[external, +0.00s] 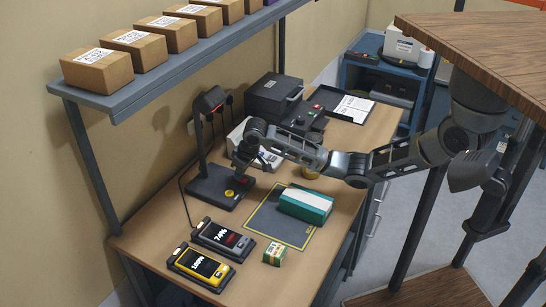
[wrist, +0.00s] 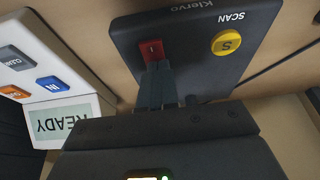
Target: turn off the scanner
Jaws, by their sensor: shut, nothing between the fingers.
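The scanner is a dark stand with a flat base (external: 208,190) and an upright post with a red-marked head (external: 211,99), at the left of the bench. In the wrist view its base (wrist: 190,30) carries a yellow round button (wrist: 227,42) labelled SCAN and a small red switch (wrist: 152,50) with a light mark on it. My gripper (external: 240,170) is over the rear right part of the base. In the wrist view my gripper's fingers (wrist: 158,68) are shut, empty, and right at the red switch's edge. I cannot tell whether they touch it; part of the switch is hidden.
A white device with a READY screen (wrist: 62,122) sits close to my gripper. A teal-and-white package (external: 306,205) lies on the grey mat (external: 262,228). Two handheld devices (external: 222,238) (external: 201,268) and a small green-yellow box (external: 274,252) are in front. A shelf (external: 180,60) overhangs behind.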

